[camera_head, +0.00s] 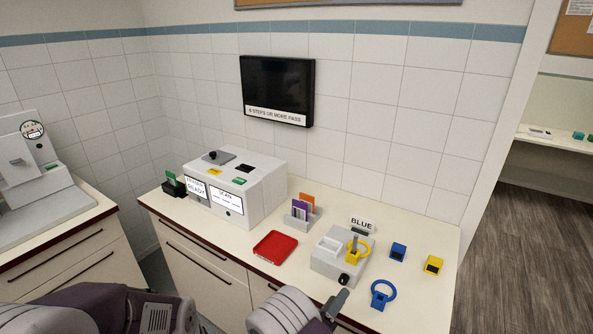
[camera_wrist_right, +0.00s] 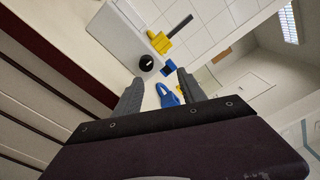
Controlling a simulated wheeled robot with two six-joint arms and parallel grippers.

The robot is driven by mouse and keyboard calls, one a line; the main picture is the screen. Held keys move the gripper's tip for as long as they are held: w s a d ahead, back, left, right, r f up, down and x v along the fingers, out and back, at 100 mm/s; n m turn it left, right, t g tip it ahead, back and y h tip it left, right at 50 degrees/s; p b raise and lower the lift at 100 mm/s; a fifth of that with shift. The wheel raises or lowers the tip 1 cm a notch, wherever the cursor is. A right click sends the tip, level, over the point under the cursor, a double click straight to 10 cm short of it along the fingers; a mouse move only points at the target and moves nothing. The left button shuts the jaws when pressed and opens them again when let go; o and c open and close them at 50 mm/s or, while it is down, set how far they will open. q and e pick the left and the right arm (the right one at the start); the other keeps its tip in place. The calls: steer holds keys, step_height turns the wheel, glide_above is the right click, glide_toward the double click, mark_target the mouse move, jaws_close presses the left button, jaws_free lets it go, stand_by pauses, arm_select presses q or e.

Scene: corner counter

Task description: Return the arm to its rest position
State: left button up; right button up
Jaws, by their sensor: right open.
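My right arm comes in at the bottom of the head view, with its gripper (camera_head: 336,304) near the counter's front edge. In the right wrist view my right gripper (camera_wrist_right: 160,76) is open, with its two dark fingers apart and nothing between them. A blue ring-shaped piece (camera_head: 381,294) lies on the counter right of the gripper; it also shows beyond the fingers in the wrist view (camera_wrist_right: 167,97).
A red tray (camera_head: 275,247), a card holder (camera_head: 300,219) and a white machine (camera_head: 262,195) stand left of the fixture. A BLUE sign (camera_head: 362,225) is behind it. A blue block (camera_head: 398,252) and a yellow block (camera_head: 433,265) are at right. A screen (camera_head: 277,88) hangs on the wall.

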steer(key=d+r+m+g+h, duration=0.45)
steer(key=d+r+m, duration=0.25)
steer(key=d+r, duration=0.3)
steer(key=s+d+m+g+y, duration=0.2)
steer(key=s+d+m+g, duration=0.8)
steer(key=s+d, duration=0.1)
steer(key=s+a+f+m+g+y, duration=0.1)
steer(key=s+a+f+m+y, duration=0.1)
steer(key=s+m+y, duration=0.3)
steer(key=s+a+f+m+g+y, duration=0.1)
steer(key=s+a+f+m+y, duration=0.2)
steer(key=s+m, duration=0.35)
steer(key=w+a+f+m+t+y, duration=0.1)
steer(key=w+a+m+t+y, duration=0.1)
steer(key=a+m, duration=0.3)
steer(key=w+a+f+m+t+y, duration=0.1)
steer(key=w+a+m+y, duration=0.2)
steer(key=a+m, duration=0.2)
steer(key=m, duration=0.2)
steer(key=shift+a+f+m+t+y, duration=0.25)
steer(key=shift+f+m+t+y, duration=0.1)
